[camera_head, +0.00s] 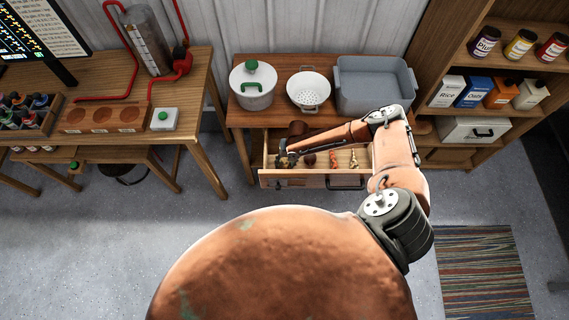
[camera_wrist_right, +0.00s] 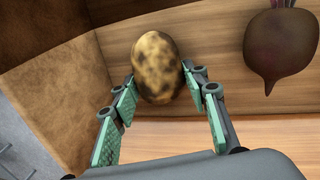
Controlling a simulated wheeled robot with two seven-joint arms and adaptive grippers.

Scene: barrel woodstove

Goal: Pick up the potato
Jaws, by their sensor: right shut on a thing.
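The potato (camera_wrist_right: 157,68) is yellow-brown with dark patches and shows in the right wrist view. It sits between the fingertips of my right gripper (camera_wrist_right: 160,85), which is shut on it, over the wooden drawer floor. In the head view my right gripper (camera_head: 285,158) reaches into the left end of the open drawer (camera_head: 343,158); the potato is too small and covered to make out there. My left gripper is not in view.
A dark beet (camera_wrist_right: 281,50) lies to the right of the potato. Ginger-like and orange roots (camera_head: 333,160) lie further right in the drawer. A white pot (camera_head: 252,93), a colander (camera_head: 308,92) and a grey basin (camera_head: 372,88) stand on the table above.

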